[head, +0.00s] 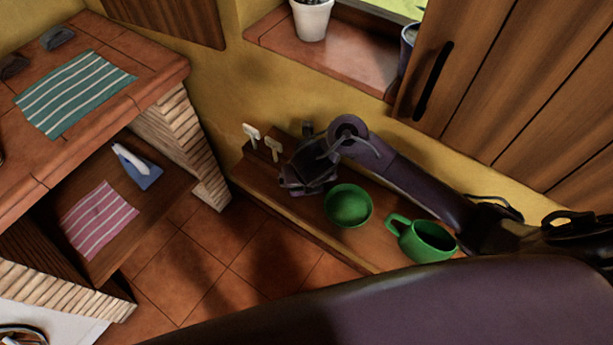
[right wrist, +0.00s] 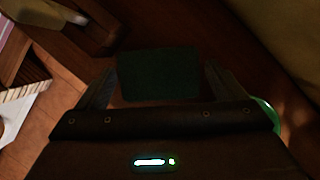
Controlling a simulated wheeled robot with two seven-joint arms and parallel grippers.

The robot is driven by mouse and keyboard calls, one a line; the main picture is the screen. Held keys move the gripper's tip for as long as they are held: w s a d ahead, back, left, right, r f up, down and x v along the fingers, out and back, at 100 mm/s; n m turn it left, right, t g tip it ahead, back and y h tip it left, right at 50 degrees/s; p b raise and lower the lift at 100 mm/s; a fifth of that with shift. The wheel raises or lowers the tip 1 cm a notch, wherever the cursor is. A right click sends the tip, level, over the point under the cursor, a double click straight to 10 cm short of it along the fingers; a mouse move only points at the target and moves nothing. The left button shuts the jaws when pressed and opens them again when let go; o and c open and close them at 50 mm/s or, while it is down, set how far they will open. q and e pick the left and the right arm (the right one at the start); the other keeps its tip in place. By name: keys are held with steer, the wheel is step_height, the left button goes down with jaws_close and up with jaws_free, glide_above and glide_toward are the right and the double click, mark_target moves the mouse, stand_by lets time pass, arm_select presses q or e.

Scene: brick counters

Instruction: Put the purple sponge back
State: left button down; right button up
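My right gripper (head: 303,180) is low over the wooden shelf along the back wall, left of the green bowl (head: 349,205). In the right wrist view a dark green block face (right wrist: 158,76) sits between the two fingers of this gripper. It may be the scouring side of the sponge, but its purple part is not clear there. The fingers lie along its two sides, and I cannot tell whether they press on it. In the head view the gripper hides most of this spot. My left gripper is not in view.
A green mug (head: 422,238) stands right of the bowl. The brick counter at left has a green striped cloth (head: 75,92); its lower shelf has a pink striped cloth (head: 99,220).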

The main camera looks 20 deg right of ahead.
steer(key=shift+o, duration=0.6)
steer(key=shift+r, duration=0.1)
steer(key=shift+r+p, duration=0.25)
steer(key=shift+p, duration=0.05)
steer(key=p+v, duration=1)
steer(key=v, duration=0.1)
steer(key=shift+s+r, duration=0.2)
steer(key=shift+r, duration=0.15)
